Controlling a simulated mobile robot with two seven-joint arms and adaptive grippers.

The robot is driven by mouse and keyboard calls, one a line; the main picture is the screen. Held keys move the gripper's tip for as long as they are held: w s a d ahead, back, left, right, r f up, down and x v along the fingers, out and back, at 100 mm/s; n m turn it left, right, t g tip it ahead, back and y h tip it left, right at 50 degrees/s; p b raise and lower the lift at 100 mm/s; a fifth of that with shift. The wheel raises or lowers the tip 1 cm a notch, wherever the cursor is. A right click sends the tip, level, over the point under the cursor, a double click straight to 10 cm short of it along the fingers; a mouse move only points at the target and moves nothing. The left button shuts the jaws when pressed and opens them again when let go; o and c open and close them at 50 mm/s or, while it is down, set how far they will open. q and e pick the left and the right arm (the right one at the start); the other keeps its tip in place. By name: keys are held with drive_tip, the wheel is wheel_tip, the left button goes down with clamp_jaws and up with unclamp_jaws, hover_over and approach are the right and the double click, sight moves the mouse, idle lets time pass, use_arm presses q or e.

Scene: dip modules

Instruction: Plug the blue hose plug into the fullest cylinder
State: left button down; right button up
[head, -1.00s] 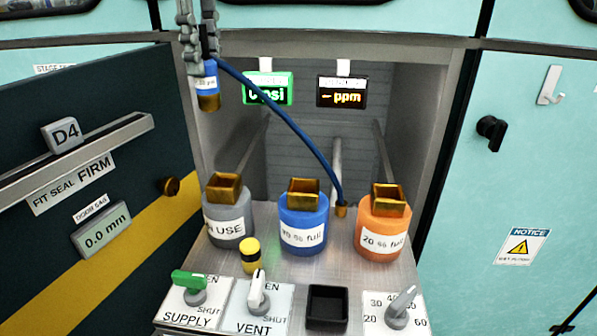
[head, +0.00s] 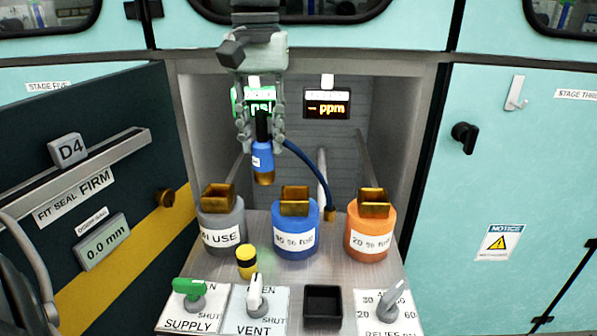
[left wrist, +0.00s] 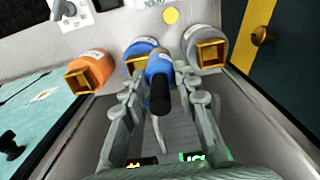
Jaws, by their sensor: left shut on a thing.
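My left gripper (head: 261,143) is shut on the blue hose plug (head: 263,156), which points brass end down. It hangs above and a little left of the blue cylinder (head: 296,241), apart from its square brass socket (head: 296,203). The blue cylinder's label seems to read 90 % full. The orange cylinder (head: 369,238) to its right reads 20 % full. The grey cylinder (head: 221,236) to its left is labelled IN USE. In the left wrist view the plug (left wrist: 158,66) between the fingers partly covers the blue cylinder (left wrist: 140,47). My right gripper is not in view.
A blue hose (head: 312,160) runs from the plug to a brass fitting behind the cylinders. A yellow-and-black knob (head: 247,262), SUPPLY (head: 189,290) and VENT (head: 255,295) handles and a black tray (head: 322,307) lie in front. The dark door (head: 100,190) stands open at left.

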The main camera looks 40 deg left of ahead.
use_arm(q)
drive_tip(key=w+f, duration=0.1)
drive_tip(key=f, duration=0.1)
drive_tip(key=w+d+f, duration=0.1)
drive_tip(key=w+f, duration=0.1)
drive_tip(key=f, duration=0.1)
drive_tip(key=w+d+f+p, duration=0.1)
drive_tip(key=w+f, duration=0.1)
drive_tip(key=shift+w+d+f, duration=0.2)
drive_tip(key=shift+w+f, duration=0.05)
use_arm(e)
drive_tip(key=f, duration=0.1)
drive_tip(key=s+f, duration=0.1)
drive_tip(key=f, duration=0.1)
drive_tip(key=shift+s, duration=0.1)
use_arm(q)
drive_tip(key=shift+f, duration=0.15)
drive_tip(key=c, duration=1.4)
unclamp_jaws()
drive_tip(key=shift+o, duration=1.1)
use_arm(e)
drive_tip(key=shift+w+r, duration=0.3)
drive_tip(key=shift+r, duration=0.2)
